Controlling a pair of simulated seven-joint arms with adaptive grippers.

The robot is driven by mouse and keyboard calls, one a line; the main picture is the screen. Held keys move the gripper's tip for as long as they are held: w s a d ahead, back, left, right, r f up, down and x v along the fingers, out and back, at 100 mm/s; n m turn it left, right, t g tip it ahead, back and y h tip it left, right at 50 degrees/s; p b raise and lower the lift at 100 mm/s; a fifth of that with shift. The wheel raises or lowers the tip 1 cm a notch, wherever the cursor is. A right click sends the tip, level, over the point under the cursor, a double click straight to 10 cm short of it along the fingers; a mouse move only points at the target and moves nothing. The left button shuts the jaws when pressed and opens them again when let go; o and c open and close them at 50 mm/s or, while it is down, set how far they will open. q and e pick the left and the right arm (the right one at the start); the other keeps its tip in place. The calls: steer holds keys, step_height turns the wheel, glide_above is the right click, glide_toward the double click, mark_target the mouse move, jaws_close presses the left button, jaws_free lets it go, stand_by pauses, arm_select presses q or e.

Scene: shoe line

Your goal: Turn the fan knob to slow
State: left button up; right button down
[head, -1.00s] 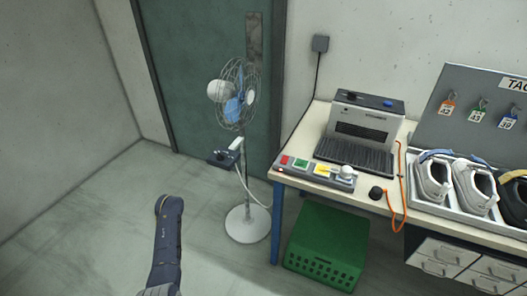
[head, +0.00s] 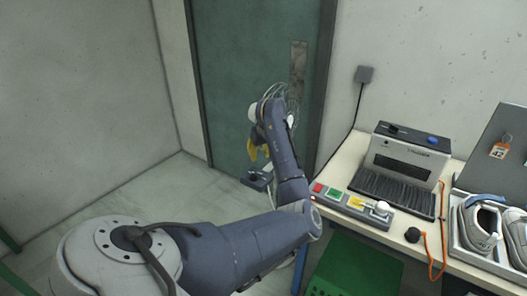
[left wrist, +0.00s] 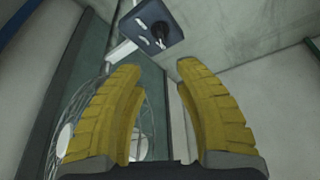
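The fan's wire cage (head: 291,108) is mostly hidden behind my left arm in the head view, and part of it shows at the left of the left wrist view (left wrist: 75,140). Its dark control box (head: 257,180) is on the stand below the fan head. In the left wrist view the box (left wrist: 140,18) is at the top, with a round black knob (left wrist: 160,33) and small pale marks on its face. My left gripper (left wrist: 160,70) is open and empty, its yellow fingers apart and short of the knob. In the head view it (head: 254,151) is just above the box.
A workbench (head: 348,160) stands right of the fan, with a button panel (head: 345,204), a brush machine (head: 405,160) and a tray of shoes. A green crate (head: 355,265) is under it. The floor to the left is clear.

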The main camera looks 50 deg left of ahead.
mark_target(254, 174)
arm_select(q)
steer(key=x, duration=1.6)
steer(key=shift+w+a+f, duration=0.1)
steer(key=shift+a+f, duration=0.05)
steer(key=shift+a, duration=0.05)
steer(key=shift+c, duration=0.3)
jaws_close()
